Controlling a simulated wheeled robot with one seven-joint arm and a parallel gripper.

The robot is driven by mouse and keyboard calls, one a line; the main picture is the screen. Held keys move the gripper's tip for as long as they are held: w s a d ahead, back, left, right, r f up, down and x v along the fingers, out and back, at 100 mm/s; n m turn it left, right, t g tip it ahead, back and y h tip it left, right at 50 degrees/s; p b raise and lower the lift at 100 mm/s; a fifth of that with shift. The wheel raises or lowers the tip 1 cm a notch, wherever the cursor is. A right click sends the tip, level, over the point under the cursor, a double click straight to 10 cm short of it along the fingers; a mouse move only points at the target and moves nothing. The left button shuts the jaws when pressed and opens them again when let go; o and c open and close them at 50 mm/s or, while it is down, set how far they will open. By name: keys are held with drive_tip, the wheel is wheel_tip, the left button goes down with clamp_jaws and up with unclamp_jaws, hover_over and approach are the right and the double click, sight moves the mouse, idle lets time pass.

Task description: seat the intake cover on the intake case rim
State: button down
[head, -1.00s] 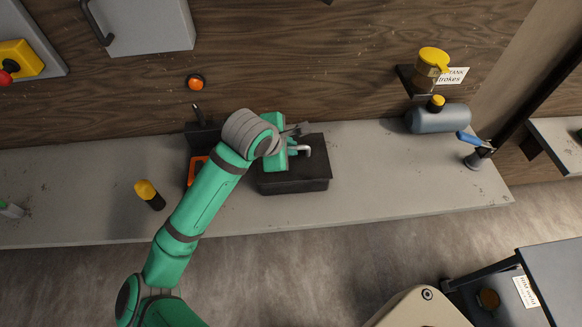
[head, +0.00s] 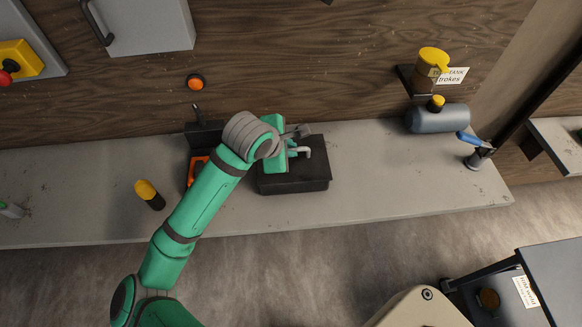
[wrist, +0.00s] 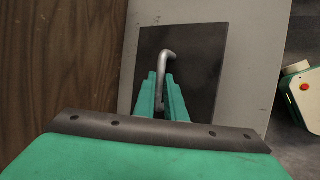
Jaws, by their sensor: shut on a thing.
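The dark intake case (head: 300,185) sits on the grey bench, right of my arm. A flat dark cover (head: 318,160) lies over its top, and its near edge looks in line with the case; whether it rests fully on the rim I cannot tell. In the wrist view the cover (wrist: 205,65) is a dark square plate with a bent metal handle (wrist: 168,62). My gripper (head: 298,153) is over the cover with its green fingers (wrist: 161,95) shut on the handle. My wrist hides the left part of the case and cover.
An orange item (head: 198,170) and a dark bracket (head: 205,135) stand close left of the case, beside my forearm. A grey tank (head: 438,118) and a blue-handled clamp (head: 475,148) are at the right. The bench (head: 400,180) right of the case is clear.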

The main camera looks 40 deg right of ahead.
drive_tip(key=shift+f, duration=0.15)
drive_tip(key=shift+s, duration=0.1)
idle(0.4)
drive_tip(key=c, duration=1.7)
unclamp_jaws()
drive_tip(key=shift+c, duration=0.2)
